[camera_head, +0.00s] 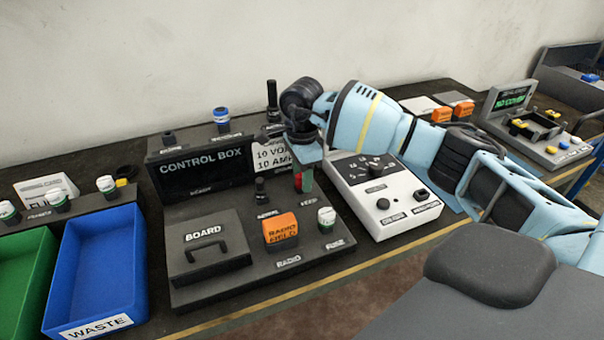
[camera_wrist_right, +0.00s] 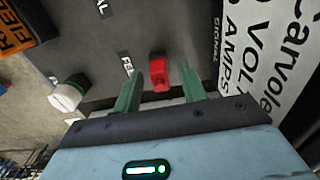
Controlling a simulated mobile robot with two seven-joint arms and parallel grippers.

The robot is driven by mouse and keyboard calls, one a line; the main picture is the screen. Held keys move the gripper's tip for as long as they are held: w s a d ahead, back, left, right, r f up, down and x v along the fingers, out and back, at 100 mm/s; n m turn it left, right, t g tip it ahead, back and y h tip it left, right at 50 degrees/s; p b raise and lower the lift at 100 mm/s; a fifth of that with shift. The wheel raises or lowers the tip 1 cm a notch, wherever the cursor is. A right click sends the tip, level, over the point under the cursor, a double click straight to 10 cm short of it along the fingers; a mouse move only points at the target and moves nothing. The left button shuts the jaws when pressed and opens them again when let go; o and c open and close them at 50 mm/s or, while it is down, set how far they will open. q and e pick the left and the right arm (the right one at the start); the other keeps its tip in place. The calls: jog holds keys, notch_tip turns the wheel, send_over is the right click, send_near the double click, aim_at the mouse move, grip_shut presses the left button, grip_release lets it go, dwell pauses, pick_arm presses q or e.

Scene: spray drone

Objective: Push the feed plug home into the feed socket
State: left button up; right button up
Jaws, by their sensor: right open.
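The red feed plug (camera_wrist_right: 158,72) stands on the dark panel beside a partly hidden label starting "FEE" in the right wrist view. In the head view a small red part of it (camera_head: 298,181) shows beside a green finger. My right gripper (camera_wrist_right: 160,84) is open, with one green finger on each side of the plug and a visible gap to each. In the head view the right gripper (camera_head: 304,178) points down over the panel behind the orange radio block. The feed socket is not seen clearly; how deep the plug sits cannot be told. My left gripper is out of view.
A control box (camera_head: 205,172) stands behind the panel, with a white voltage label. An orange radio block (camera_head: 280,229), a white-capped fuse (camera_head: 326,218) and a board cover (camera_head: 207,247) are close by. A white instrument (camera_head: 378,192) stands right. Blue waste bin (camera_head: 97,270) is left.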

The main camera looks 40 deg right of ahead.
notch_tip(320, 180, up, 8)
jog(key=shift+f, duration=0.1)
dwell(0.4)
jog(key=shift+f, duration=0.1)
dwell(0.9)
